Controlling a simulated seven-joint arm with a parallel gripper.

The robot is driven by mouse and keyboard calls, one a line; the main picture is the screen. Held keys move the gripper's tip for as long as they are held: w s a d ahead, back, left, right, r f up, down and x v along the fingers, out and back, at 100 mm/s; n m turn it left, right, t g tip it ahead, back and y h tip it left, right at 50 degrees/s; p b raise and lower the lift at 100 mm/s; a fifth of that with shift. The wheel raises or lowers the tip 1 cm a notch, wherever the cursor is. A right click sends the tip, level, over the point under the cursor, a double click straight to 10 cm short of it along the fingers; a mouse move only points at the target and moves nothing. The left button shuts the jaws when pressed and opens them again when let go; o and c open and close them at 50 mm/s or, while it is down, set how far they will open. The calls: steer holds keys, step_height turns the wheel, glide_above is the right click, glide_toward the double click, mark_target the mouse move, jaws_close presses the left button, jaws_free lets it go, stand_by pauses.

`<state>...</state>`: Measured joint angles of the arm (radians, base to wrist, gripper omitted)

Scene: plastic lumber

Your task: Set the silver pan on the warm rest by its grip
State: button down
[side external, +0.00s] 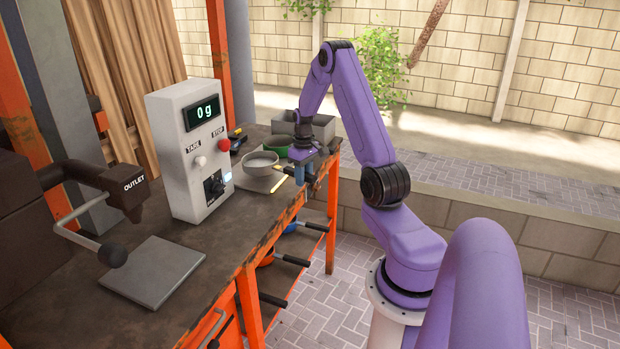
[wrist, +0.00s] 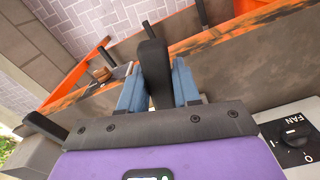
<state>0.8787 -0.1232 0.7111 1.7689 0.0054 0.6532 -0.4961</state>
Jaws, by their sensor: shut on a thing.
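The silver pan (side external: 262,161) sits on or just above a pale flat plate (side external: 252,184) on the bench, which may be the warm rest; I cannot tell whether they touch. My gripper (side external: 302,177) is at the bench's right edge, just right of the pan, pointing down. In the wrist view its blue fingers (wrist: 155,85) are shut on a black grip (wrist: 152,62) standing between them. The pan's bowl is not seen in the wrist view, and the join between grip and pan is hidden.
A green pan (side external: 275,152) and a grey bin (side external: 313,127) stand behind. A white control box (side external: 190,150) reading 0 g stands left, with a grey plate (side external: 152,271) in front. Pans with black handles (side external: 292,262) stick out from the lower shelf. A FAN knob (wrist: 292,135) shows close by.

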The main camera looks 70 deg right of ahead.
steer(key=shift+w+d, duration=0.2)
steer(key=shift+w, duration=0.55)
steer(key=shift+w+d, duration=0.15)
steer(key=shift+w, duration=0.6)
steer(key=shift+f, duration=1.3)
steer(key=shift+s, duration=0.1)
steer(key=c, duration=0.7)
jaws_free()
step_height(320, 180, up, 17)
steer(key=shift+a+r, duration=0.1)
steer(key=shift+r, duration=0.1)
